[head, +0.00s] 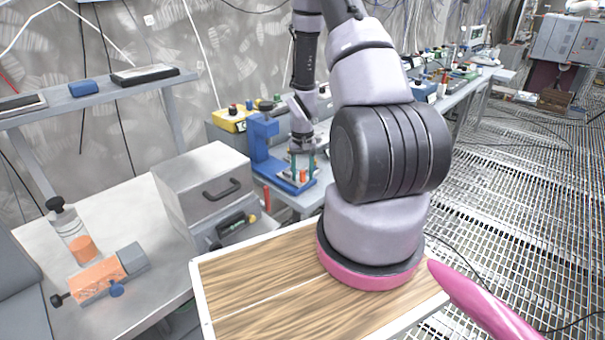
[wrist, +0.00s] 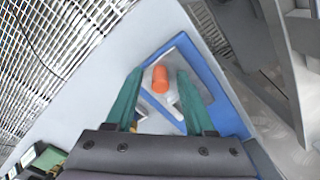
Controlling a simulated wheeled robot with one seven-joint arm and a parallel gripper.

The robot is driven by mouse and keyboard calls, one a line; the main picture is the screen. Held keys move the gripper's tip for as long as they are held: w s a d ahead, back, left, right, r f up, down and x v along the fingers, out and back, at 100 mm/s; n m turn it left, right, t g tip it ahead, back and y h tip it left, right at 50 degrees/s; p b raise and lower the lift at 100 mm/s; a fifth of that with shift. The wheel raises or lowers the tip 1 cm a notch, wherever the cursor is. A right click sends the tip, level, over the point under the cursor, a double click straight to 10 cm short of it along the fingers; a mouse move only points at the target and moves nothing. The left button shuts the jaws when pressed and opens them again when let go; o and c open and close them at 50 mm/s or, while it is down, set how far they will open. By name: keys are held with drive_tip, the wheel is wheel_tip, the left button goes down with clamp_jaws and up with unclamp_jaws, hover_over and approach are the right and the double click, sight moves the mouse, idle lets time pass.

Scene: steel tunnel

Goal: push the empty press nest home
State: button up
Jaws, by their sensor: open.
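The blue press (head: 264,142) stands on the back bench, with an upright column and a low blue base. My gripper (head: 302,168) points down over this base, its two teal fingers apart. In the wrist view, my gripper (wrist: 160,74) is open, with a finger on either side of an orange cylinder (wrist: 160,80). The cylinder shows small in the head view (head: 303,175). The blue base frame (wrist: 205,70) surrounds a pale recess around it. I cannot clearly make out the nest or tell whether the fingers touch anything.
A grey box with a black handle (head: 205,185) stands left of the press. A yellow control box (head: 230,121) is behind it. An orange fixture (head: 97,280) and a clear cylinder (head: 75,235) are on the left bench. A wooden-topped surface (head: 255,285) is in front.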

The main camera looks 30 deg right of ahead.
clamp_jaws()
idle(1.4)
